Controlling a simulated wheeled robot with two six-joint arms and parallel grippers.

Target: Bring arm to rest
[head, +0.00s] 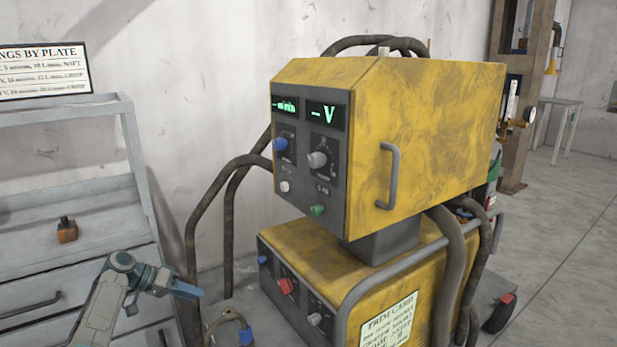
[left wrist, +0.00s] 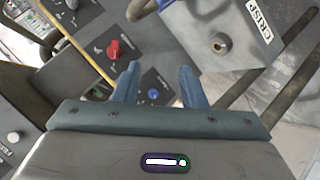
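My left arm comes in at the lower left of the head view. Its gripper (head: 185,288) hangs in the air left of the yellow welding machine's lower unit and in front of the grey rack. In the left wrist view my left gripper (left wrist: 158,72) has its two blue fingers apart with nothing held between them. Beyond them is a dark panel with a red knob (left wrist: 114,50) and a blue knob (left wrist: 154,93). My right arm and gripper are not in view.
The yellow welder (head: 440,130) has lit displays, knobs and thick hoses. A grey rack (head: 70,185) with a small orange-brown block (head: 67,230) stands left. A blue-tipped cable fitting (head: 244,334) is below the gripper. Open floor (head: 570,210) lies far right.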

